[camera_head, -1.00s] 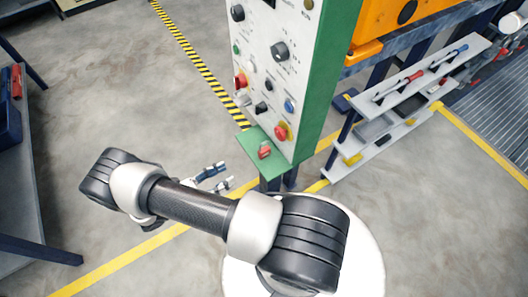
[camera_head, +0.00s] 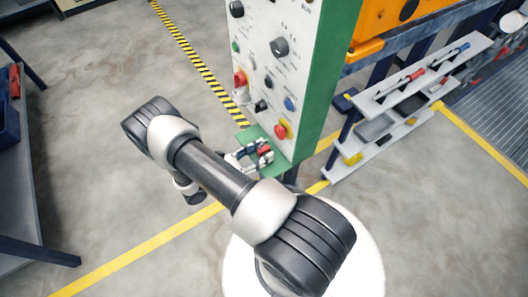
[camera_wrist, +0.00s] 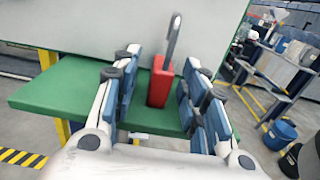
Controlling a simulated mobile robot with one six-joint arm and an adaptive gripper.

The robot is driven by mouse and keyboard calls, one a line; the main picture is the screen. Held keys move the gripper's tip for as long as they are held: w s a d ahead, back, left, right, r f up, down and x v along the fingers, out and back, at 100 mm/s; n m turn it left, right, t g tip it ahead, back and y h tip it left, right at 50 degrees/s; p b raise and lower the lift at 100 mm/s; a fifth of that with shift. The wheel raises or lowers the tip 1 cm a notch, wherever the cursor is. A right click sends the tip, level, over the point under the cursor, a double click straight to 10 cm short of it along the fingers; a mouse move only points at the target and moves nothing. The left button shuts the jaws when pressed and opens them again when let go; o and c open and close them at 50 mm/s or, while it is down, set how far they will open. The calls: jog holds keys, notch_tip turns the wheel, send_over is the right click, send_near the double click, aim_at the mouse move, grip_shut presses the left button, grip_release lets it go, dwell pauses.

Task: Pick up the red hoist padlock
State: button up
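The red padlock (camera_wrist: 160,84) stands upright on the green shelf (camera_wrist: 60,84) in the wrist view, its grey shackle pointing up. My gripper (camera_wrist: 157,100) is open, with one blue-padded finger on each side of the padlock. A gap shows on both sides, wider on the left; the right finger is close to it.
The control panel (camera_head: 275,60) with knobs and buttons rises directly behind the shelf. A red-and-yellow button (camera_head: 281,130) sits just above the padlock. A rack with tools (camera_head: 400,100) stands to the right. Open floor (camera_head: 110,60) lies to the left.

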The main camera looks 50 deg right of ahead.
jog(key=shift+s+d, duration=0.15)
jog(key=shift+d, duration=0.3)
grip_shut()
dwell(0.3)
